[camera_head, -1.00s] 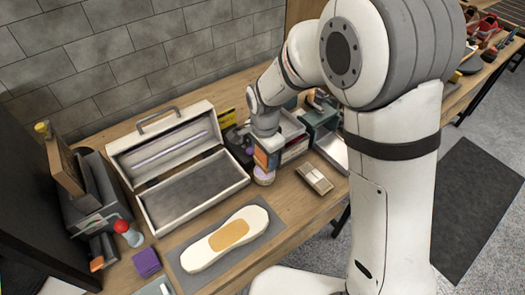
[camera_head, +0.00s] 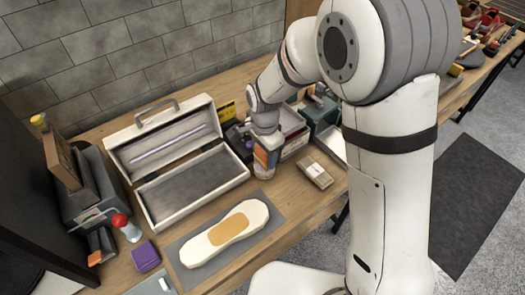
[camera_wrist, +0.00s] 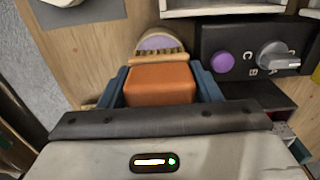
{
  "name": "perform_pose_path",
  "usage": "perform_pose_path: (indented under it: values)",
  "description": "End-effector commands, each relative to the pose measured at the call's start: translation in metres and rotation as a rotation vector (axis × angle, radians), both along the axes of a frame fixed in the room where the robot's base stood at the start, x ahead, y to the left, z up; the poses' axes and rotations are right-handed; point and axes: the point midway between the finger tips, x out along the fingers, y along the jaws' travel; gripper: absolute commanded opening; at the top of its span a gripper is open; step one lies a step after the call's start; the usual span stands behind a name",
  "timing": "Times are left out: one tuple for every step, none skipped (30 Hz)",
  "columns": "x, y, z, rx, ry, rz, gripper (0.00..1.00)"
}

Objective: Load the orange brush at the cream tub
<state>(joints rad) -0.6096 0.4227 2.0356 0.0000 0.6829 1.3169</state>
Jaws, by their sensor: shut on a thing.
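My gripper (camera_head: 266,157) points down at the bench, right of the open case. In the wrist view its blue fingers are shut on the orange brush (camera_wrist: 160,84), one on each side of the block. The tan bristles (camera_wrist: 160,57) face away from the gripper. The cream tub (camera_wrist: 154,36), round with lilac contents, lies directly beyond the bristles. The bristles overlap its near edge in the picture; I cannot tell how deep they reach. In the head view the tub (camera_head: 264,174) is partly hidden under the gripper and brush.
An open white case (camera_head: 190,188) stands left of the gripper. A dark panel with a purple button (camera_wrist: 223,63) and a grey knob is close by in the wrist view. A wrapped tan block (camera_head: 314,171) lies to the right. A white shoe (camera_head: 200,247) rests on a grey mat in front.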

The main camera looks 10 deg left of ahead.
Motion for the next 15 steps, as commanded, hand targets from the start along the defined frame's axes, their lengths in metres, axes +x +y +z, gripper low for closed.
perform_pose_path:
  values:
    - [0.0000,0.0001,-0.0008,0.000,0.000,0.000,0.39]
    - [0.0000,0.0001,-0.0012,0.000,0.000,0.000,0.39]
    - [0.0000,0.0001,-0.0017,0.000,0.000,0.000,0.39]
    - [-0.0001,0.0002,-0.0021,0.000,0.000,0.000,0.39]
    - [-0.0001,0.0002,-0.0025,0.000,0.000,0.000,0.39]
    - [-0.0001,0.0002,-0.0030,0.000,0.000,0.000,0.39]
    - [-0.0001,0.0002,-0.0034,0.000,0.000,0.001,0.39]
    - [-0.0002,0.0003,-0.0038,0.000,0.000,0.001,0.39]
    - [-0.0002,0.0003,-0.0042,0.000,0.000,0.001,0.39]
    - [-0.0002,0.0003,-0.0046,0.000,0.000,0.001,0.39]
    - [-0.0002,0.0003,-0.0050,0.000,0.000,0.001,0.39]
    - [-0.0002,0.0003,-0.0055,0.000,0.000,0.001,0.39]
    - [-0.0002,0.0003,-0.0058,0.000,0.000,0.001,0.39]
    - [-0.0002,0.0003,-0.0062,0.000,0.000,0.001,0.39]
    - [-0.0002,0.0003,-0.0067,0.000,0.000,0.001,0.39]
